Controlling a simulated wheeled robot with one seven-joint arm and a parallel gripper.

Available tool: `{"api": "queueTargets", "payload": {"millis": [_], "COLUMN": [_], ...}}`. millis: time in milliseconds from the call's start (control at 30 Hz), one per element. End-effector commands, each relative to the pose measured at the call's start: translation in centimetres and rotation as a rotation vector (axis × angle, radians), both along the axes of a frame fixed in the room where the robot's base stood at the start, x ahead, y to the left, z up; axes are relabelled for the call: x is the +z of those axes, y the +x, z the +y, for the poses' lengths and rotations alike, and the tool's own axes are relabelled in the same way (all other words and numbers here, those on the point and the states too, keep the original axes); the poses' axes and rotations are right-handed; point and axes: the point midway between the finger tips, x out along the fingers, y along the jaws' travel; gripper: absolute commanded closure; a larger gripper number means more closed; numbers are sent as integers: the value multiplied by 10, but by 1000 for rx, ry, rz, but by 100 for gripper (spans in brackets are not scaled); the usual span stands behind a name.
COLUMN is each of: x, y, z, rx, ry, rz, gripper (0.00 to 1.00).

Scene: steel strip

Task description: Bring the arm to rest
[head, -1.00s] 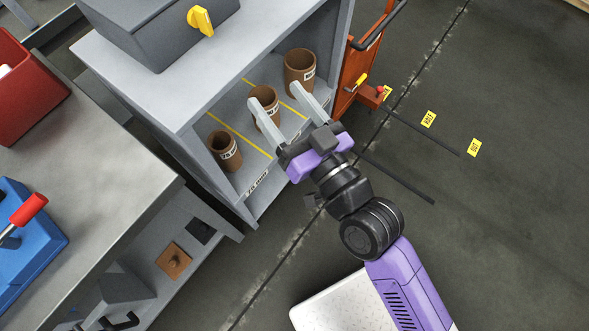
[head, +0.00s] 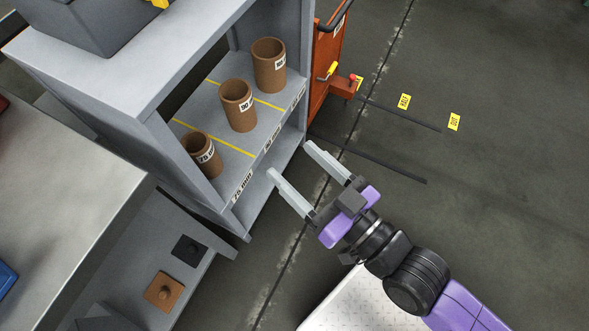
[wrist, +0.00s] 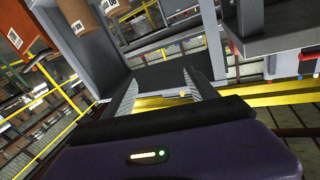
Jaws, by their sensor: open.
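My gripper (head: 291,168) is open and empty in the head view, in the air in front of the grey shelf unit. Its two pale fingers point up and left, apart from the shelf. In the wrist view its fingers (wrist: 166,92) show with a gap between them. Three brown cylinders stand on the shelf in separate lanes: a small one (head: 203,160), a middle one marked 90 (head: 238,110) and a large one (head: 269,68). My gripper touches none of them.
The grey shelf unit (head: 205,203) stands left of my gripper. A steel table (head: 60,190) is at the left, with a lower shelf holding a brown plate (head: 165,292) and a black plate (head: 190,251). An orange cart (head: 328,75) stands behind.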

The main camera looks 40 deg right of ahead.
Motion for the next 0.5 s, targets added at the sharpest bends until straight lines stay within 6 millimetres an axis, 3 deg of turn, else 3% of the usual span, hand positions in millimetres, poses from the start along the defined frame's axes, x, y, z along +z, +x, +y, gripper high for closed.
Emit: {"api": "queueTargets", "payload": {"millis": [500], "x": [-6], "y": [-8], "z": [-2], "rx": [-3], "ry": [-9], "rz": [7], "gripper": [33]}}
